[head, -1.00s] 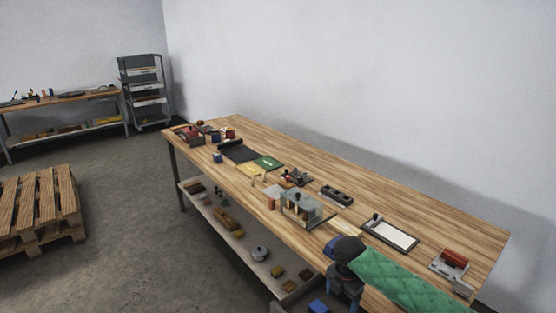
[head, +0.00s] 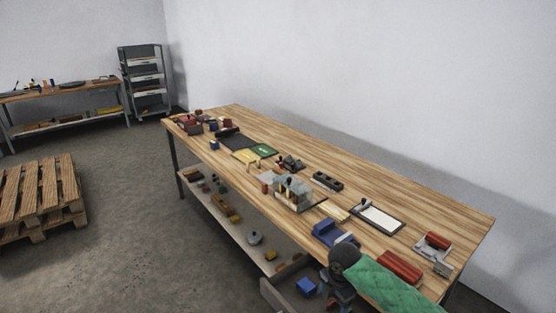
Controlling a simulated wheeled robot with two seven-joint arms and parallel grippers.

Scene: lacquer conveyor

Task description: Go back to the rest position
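My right arm, in a green padded sleeve, comes in from the lower right over the front edge of the long wooden workbench (head: 445,222). Its dark wrist is near the bench's front edge. My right gripper (head: 343,297) hangs below the wrist, dark and partly cut off by the bottom of the picture, so its fingers cannot be made out. Nothing is seen in it. My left gripper is not in view.
On the bench near my arm are a blue block-like object (head: 328,231), a red object (head: 400,267), a framed white panel (head: 378,218) and a grey fixture with a red roller (head: 436,243). A blue block (head: 307,286) lies in a grey tray (head: 275,296). A pallet (head: 40,198) stands left.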

